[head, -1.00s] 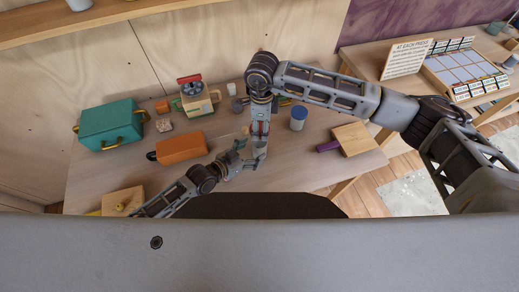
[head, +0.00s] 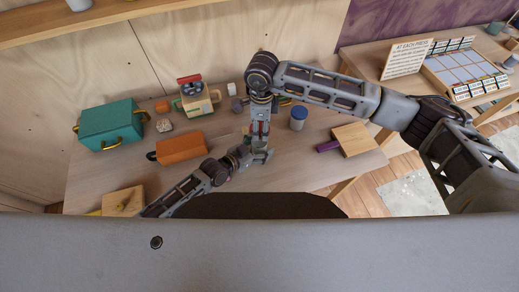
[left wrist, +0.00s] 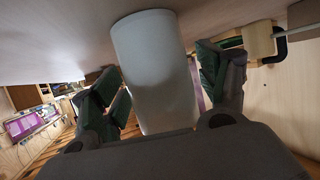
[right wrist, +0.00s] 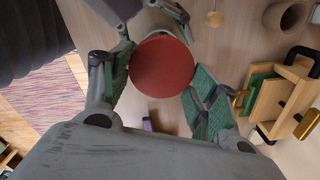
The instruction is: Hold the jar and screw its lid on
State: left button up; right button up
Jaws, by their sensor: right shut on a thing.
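The jar (left wrist: 155,75) is a plain pale cylinder in the left wrist view. My left gripper (head: 260,153) is open, with its green-padded fingers on either side of the jar. The round red lid (right wrist: 161,67) lies between the fingers of my right gripper (head: 261,132), which is shut on it from above. A pale rim of the jar shows behind the lid in the right wrist view. Whether the lid touches the jar cannot be told. In the head view my grippers largely hide both.
A blue-lidded pot (head: 298,118) stands right of my grippers. A wooden block with a purple handle (head: 350,140) lies further right. An orange box (head: 181,147), a teal case (head: 110,125) and a coffee-machine-like object (head: 196,97) stand to the left and back.

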pick_arm(q)
jog(key=c, duration=1.3)
jog(key=shift+c, duration=0.3)
pick_arm(e)
jog(key=shift+f, duration=2.5)
jog(key=shift+f, duration=0.9)
jog(key=shift+f, duration=0.4)
pick_arm(q)
jog(key=shift+d+r, duration=0.1)
pick_arm(e)
jog(key=shift+o, duration=0.3)
jog(key=shift+s+d+f, duration=0.1)
jog(key=shift+s+f, duration=0.1)
jog(key=shift+f, duration=0.45)
jog(key=shift+r, duration=0.15)
jog(key=shift+r, duration=0.4)
jog(key=shift+c, duration=0.3)
pick_arm(q)
jog(key=shift+w+a, duration=0.1)
jog(key=shift+a, duration=0.1)
pick_arm(e)
jog(key=shift+r, duration=0.1)
